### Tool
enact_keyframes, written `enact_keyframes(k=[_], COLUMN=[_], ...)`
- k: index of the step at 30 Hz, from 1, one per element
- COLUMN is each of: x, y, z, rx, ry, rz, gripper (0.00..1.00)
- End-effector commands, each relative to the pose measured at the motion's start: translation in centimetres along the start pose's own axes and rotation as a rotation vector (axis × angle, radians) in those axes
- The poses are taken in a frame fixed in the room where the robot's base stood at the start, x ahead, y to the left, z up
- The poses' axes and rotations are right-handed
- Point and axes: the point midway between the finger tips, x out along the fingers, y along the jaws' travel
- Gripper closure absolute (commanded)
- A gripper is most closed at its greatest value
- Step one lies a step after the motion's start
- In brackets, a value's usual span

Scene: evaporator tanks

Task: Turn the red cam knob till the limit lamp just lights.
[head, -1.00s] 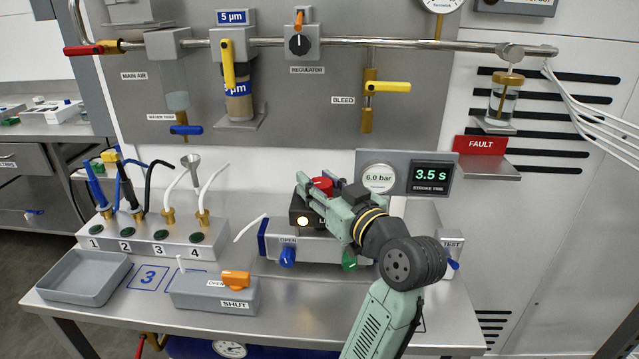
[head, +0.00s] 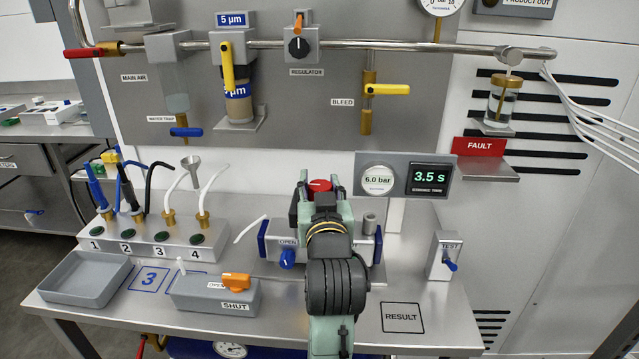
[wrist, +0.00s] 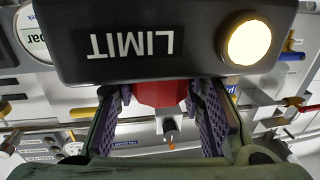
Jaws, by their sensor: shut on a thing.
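The red cam knob (head: 319,185) sits on top of the dark limit box behind my gripper (head: 320,182). In the wrist view the red knob (wrist: 160,93) is between the purple pads of my gripper (wrist: 158,105), which is shut on it. The black box (wrist: 150,65) there reads LIMIT, upside down in the picture. Its round limit lamp (wrist: 248,42) glows warm white. In the head view my gripper and wrist hide the lamp and most of the box front.
The actuator with its blue OPEN knob (head: 287,258) lies under the box. A panel behind has a 6.0 bar gauge (head: 378,180) and a 3.5 s display (head: 430,178). The TEST block (head: 444,256) stands at right. The bench around the RESULT square (head: 402,317) is clear.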

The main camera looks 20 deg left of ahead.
Motion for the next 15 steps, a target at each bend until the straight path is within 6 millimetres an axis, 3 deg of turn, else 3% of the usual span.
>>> enact_keyframes(k=[15], x=[0.07], y=[-0.17], z=[-0.01], rx=[0.001], ry=[0.003], rz=[0.476], gripper=[0.92])
